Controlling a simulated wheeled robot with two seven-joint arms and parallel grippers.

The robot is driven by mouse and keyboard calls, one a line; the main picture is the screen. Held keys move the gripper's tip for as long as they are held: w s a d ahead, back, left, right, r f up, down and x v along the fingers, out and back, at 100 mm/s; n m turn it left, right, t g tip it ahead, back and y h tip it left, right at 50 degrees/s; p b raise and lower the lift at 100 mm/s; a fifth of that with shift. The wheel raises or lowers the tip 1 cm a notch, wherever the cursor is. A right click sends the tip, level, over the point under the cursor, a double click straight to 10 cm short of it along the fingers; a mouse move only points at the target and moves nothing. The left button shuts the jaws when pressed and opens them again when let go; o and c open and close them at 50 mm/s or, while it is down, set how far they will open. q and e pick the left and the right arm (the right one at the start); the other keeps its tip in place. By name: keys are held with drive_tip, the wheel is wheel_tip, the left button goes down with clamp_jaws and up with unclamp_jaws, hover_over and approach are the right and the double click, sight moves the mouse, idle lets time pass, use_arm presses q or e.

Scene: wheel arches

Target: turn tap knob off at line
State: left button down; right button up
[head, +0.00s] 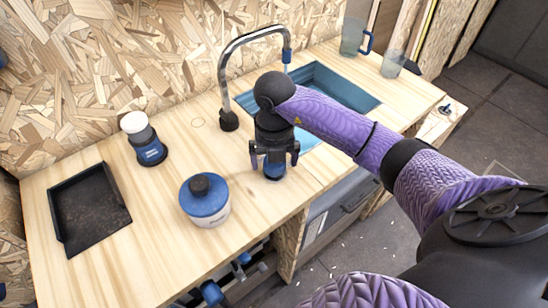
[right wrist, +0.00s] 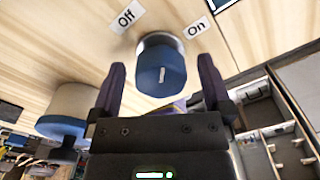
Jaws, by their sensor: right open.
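The blue tap knob (right wrist: 162,68) stands on the wooden counter, with a short white mark on its face. The "Off" label (right wrist: 125,17) is on the counter to its upper left and the "On" label (right wrist: 197,27) to its upper right. In the head view the knob (head: 274,171) shows partly under my right gripper (head: 274,159). That gripper is open and points down over the knob, one finger on each side. In the right wrist view the fingers (right wrist: 160,70) appear apart from the knob. My left gripper is not in view.
The curved metal tap (head: 226,75) stands behind, its spout over the blue sink (head: 345,92). A blue-lidded pot (head: 205,205), a white-topped blue container (head: 148,150) and a black tray (head: 90,210) are to the left. A jug (head: 352,37) and glass (head: 392,65) stand beyond the sink.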

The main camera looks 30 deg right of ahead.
drive_tip(key=c, duration=1.2)
drive_tip(key=shift+n, duration=0.4)
drive_tip(key=n, duration=0.3)
drive_tip(key=shift+n, duration=0.3)
drive_tip(key=shift+a+n+b, duration=0.1)
drive_tip(key=shift+n+b, duration=0.3)
drive_tip(key=shift+n, duration=1.8)
drive_tip(key=shift+r, duration=0.1)
drive_tip(key=o, duration=1.2)
